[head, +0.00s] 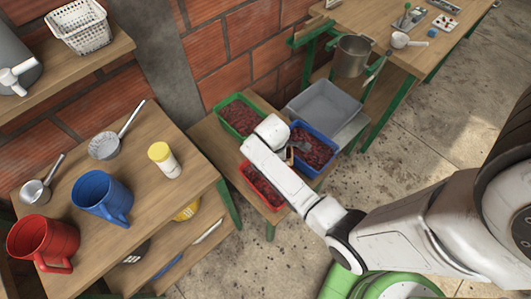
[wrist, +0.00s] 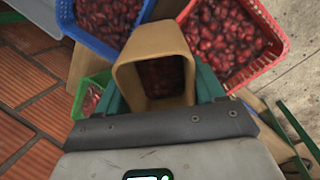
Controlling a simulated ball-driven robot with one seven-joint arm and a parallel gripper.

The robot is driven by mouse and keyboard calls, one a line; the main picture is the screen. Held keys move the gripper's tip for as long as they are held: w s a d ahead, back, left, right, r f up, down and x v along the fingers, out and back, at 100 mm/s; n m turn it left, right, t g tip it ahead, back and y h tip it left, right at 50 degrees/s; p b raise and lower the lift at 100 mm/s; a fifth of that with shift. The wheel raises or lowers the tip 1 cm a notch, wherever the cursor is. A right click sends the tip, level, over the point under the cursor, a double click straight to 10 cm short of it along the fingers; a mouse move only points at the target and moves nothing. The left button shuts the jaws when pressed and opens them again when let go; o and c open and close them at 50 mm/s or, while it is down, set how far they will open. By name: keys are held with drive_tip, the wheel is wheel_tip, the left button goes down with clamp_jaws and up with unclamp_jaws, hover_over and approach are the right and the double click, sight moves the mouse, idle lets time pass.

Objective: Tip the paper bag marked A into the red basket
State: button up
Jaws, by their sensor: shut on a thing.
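A tan paper bag (wrist: 158,38) is held between the two green fingers of my gripper (wrist: 160,92). Its mouth faces the wrist camera, and dark red cherries show inside. The letter A is not visible. In the head view, my gripper (head: 285,151) is over the baskets, with a small brown part of the bag (head: 301,146) showing beside it. The red basket (head: 283,207) holds red cherries and is partly hidden by my arm. In the wrist view, the red basket (wrist: 274,68) is at the upper right, beside the bag.
A blue basket (head: 326,168) and a green basket (head: 223,108), both holding cherries, stand close by on the low table. A grey tub (head: 322,103) is behind. The left table carries a blue jug (head: 98,197), a red jug (head: 42,240) and a yellow-lidded bottle (head: 164,160).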

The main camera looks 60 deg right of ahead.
drive_tip(key=shift+a+h, duration=0.15)
drive_tip(key=shift+h, duration=0.45)
drive_tip(key=shift+f+h+b, duration=0.2)
drive_tip(key=shift+h+b, duration=0.1)
drive_tip(key=shift+b, duration=0.4)
drive_tip(key=h+b, duration=0.3)
drive_tip(key=b, duration=0.2)
drive_tip(key=shift+r, duration=0.15)
drive_tip(key=h+b, duration=0.1)
drive_tip(key=b, duration=0.2)
drive_tip(key=shift+f+h, duration=0.2)
drive_tip(key=shift+h, duration=0.1)
drive_tip(key=shift+f+g+h+b, duration=0.15)
drive_tip(key=shift+g+h+b, duration=0.25)
drive_tip(key=shift+b, duration=0.8)
drive_tip(key=shift+f+h+b, duration=0.15)
drive_tip(key=shift+h+b, duration=0.45)
drive_tip(key=shift+b, duration=0.55)
drive_tip(key=h+b, duration=0.1)
drive_tip(key=b, duration=0.1)
drive_tip(key=h+b, duration=0.1)
drive_tip(key=b, duration=0.1)
drive_tip(key=shift+a+f, duration=0.1)
drive_tip(key=shift+f, duration=0.2)
